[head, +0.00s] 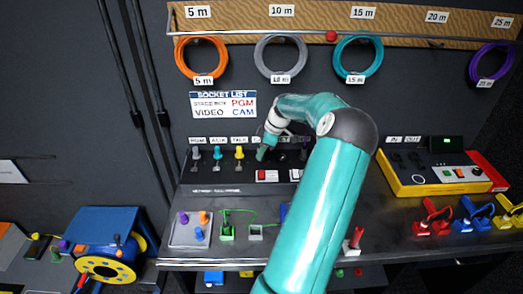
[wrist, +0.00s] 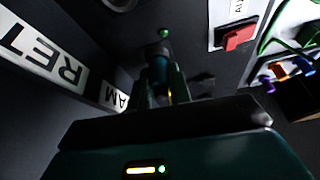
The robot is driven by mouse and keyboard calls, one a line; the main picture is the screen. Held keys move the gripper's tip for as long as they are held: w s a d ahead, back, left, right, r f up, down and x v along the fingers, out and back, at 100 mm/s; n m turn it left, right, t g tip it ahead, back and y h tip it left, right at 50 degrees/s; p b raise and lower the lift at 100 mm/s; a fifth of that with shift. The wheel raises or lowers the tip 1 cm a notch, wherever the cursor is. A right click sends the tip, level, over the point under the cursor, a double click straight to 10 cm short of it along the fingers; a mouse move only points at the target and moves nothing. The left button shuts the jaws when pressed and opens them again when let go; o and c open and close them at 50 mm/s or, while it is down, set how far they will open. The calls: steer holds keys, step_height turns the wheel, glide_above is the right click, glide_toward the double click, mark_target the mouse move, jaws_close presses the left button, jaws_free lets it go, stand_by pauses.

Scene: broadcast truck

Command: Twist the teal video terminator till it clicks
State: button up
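The teal video terminator (wrist: 160,70) stands out from the dark panel between my fingers in the wrist view. My gripper (wrist: 163,84) flanks it closely on both sides and looks shut on it, though the picture is dark there. In the head view my gripper (head: 263,151) is at the socket panel, just right of the yellow plug. The terminator's seat in its socket is hard to make out. A small green spot (wrist: 164,33) shows just beyond the terminator's end.
A tray (head: 176,240) of coloured terminators sits on the desk. A yellow tester (head: 405,186) stands at right. My arm hides the desk's middle.

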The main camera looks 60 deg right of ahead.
steer(key=c, duration=0.3)
steer(key=shift+m+h, duration=0.6)
steer(key=shift+m, duration=1.1)
steer(key=shift+a+m+h, duration=0.1)
steer(key=shift+m+h, duration=0.3)
steer(key=shift+m, duration=0.6)
steer(key=shift+m+h, duration=0.3)
steer(key=shift+m, duration=0.4)
steer(key=shift+m+g+h, duration=0.3)
steer(key=shift+m+h, duration=0.3)
steer(key=shift+m, duration=1.1)
